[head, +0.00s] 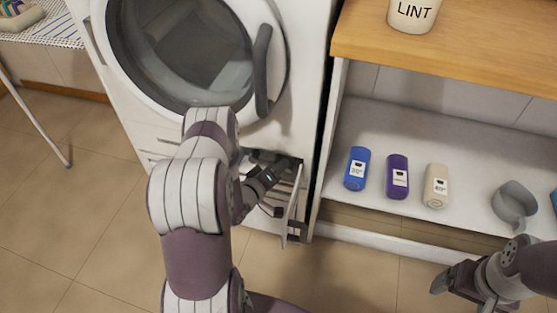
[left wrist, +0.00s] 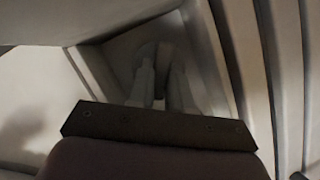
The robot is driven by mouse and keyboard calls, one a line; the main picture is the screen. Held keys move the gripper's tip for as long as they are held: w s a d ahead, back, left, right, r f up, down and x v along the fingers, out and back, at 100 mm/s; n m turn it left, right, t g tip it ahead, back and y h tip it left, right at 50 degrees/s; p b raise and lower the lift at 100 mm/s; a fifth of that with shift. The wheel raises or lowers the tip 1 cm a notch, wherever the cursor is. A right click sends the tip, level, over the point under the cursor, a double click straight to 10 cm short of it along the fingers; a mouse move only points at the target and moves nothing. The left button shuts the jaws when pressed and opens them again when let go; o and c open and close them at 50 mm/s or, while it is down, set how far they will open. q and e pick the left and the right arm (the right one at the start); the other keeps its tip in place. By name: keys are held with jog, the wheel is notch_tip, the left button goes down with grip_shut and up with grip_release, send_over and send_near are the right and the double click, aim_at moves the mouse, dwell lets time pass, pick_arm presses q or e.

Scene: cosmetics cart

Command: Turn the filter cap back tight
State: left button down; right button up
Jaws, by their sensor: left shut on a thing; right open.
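The washing machine (head: 285,95) stands at the upper left with its low hatch flap (head: 293,205) hanging open. My left gripper (head: 280,168) reaches into the recess behind that flap. In the left wrist view, its two pale fingers (left wrist: 161,88) are shut on the dim round filter cap (left wrist: 147,50) at the back of the recess. The fingers and the dark plate on the wrist hide most of the cap, so its turn angle cannot be told. My right gripper (head: 463,288) is open and empty at the lower right, in front of the shelf.
A LINT pot (head: 413,14) stands on the wooden top (head: 460,50). The tiled floor is clear.

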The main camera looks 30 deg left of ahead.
pick_arm(q)
jog(key=shift+r+m+g+y+p, duration=0.4)
jog(key=shift+m+y+p, duration=0.1)
jog(key=shift+m+p, duration=0.6)
jog(key=shift+w+d+m+g+y+p, duration=0.15)
jog(key=shift+m+g+y+p, duration=0.25)
jog(key=shift+m+p, duration=0.55)
jog(key=shift+d+m+y+p, duration=0.1)
jog(key=shift+m+y+p, duration=0.55)
jog(key=shift+m+y, duration=0.1)
jog(key=shift+f+m+g+y+p, duration=0.1)
jog(key=shift+m+g+y+p, duration=0.45)
jog(key=shift+m, duration=0.45)
jog(key=c, duration=1)
grip_release()
jog(key=shift+c, duration=0.2)
